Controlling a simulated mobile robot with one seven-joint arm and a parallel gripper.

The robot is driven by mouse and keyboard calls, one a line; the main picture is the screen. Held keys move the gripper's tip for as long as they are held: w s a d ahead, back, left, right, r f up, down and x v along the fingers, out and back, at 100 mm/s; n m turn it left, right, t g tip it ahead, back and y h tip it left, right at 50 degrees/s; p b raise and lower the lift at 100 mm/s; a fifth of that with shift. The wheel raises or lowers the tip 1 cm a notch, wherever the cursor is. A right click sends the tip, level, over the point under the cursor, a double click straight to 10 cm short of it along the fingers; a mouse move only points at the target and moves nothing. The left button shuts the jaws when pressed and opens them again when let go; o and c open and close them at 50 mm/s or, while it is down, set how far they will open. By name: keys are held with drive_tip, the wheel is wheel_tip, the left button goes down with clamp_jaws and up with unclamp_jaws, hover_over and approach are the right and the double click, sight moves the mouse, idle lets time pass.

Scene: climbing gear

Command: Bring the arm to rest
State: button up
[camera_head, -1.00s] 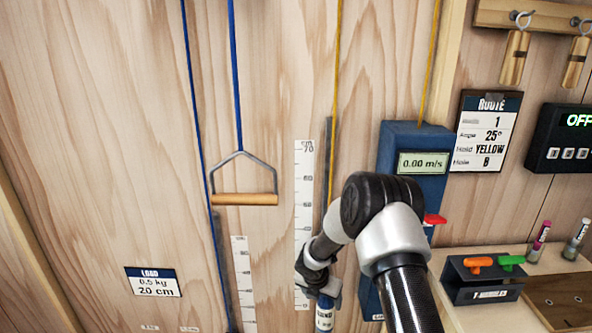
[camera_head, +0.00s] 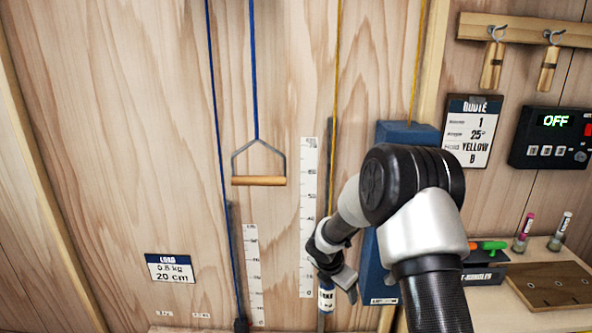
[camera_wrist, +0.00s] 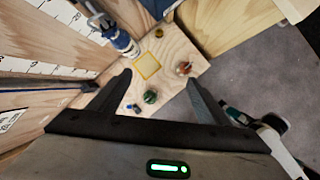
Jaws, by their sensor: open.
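My gripper (camera_wrist: 158,88) is open in the wrist view, with nothing between its two dark fingers. Below it the wrist view shows a wooden board with a yellow square outline (camera_wrist: 147,66), a dark green piece (camera_wrist: 150,97) and an orange-brown piece (camera_wrist: 184,68). In the head view my arm reaches up and bends over to the left, with the gripper (camera_head: 345,290) low in front of the wall. It is close to a blue and white cylinder (camera_head: 327,295); I cannot tell whether they touch. The same cylinder seems to show in the wrist view (camera_wrist: 122,40).
A wooden-handled pull bar (camera_head: 258,181) hangs on a blue cord at left. A blue box (camera_head: 395,135) stands partly behind my arm.

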drive_tip(key=s+d+r+m, duration=0.3)
drive_tip(key=s+r+m, duration=0.45)
drive_tip(key=r, duration=0.45)
drive_tip(key=s+d+r+m, duration=0.2)
drive_tip(key=s+r+m, duration=0.5)
drive_tip(key=r, duration=0.6)
drive_tip(key=s+a+r+m+y, duration=0.1)
drive_tip(key=s+m, duration=0.4)
drive_tip(key=s, duration=0.5)
drive_tip(key=s+a+r+m+t+y, duration=0.1)
drive_tip(key=s+r+m, duration=0.3)
drive_tip(key=s, duration=0.7)
drive_tip(key=shift+a+m+y, duration=0.4)
drive_tip(key=shift+a+m, duration=0.3)
drive_tip(key=shift+m, duration=0.55)
drive_tip(key=shift+w, duration=0.1)
